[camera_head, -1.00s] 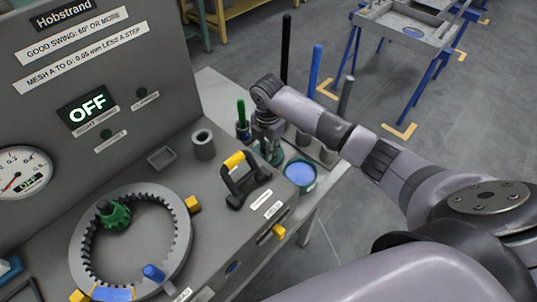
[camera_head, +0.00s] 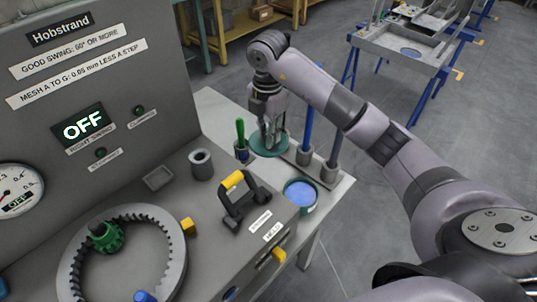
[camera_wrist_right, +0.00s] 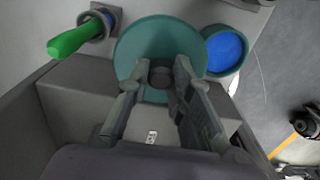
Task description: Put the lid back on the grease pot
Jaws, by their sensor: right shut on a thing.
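The grease pot (camera_head: 301,194) stands open near the bench's right edge, a teal rim around blue grease. It also shows in the right wrist view (camera_wrist_right: 225,49). My right gripper (camera_head: 269,124) is shut on the grey knob of the teal lid (camera_head: 269,145), behind the pot in the head view. In the right wrist view my fingers (camera_wrist_right: 161,82) stand either side of the knob, with the lid (camera_wrist_right: 150,40) spread beyond them and close beside the pot. The lid appears raised off the bench. My left gripper is not in view.
A green-handled tool (camera_head: 240,135) stands in a holder left of the lid. Upright rods (camera_head: 307,133) in grey bases stand to its right.

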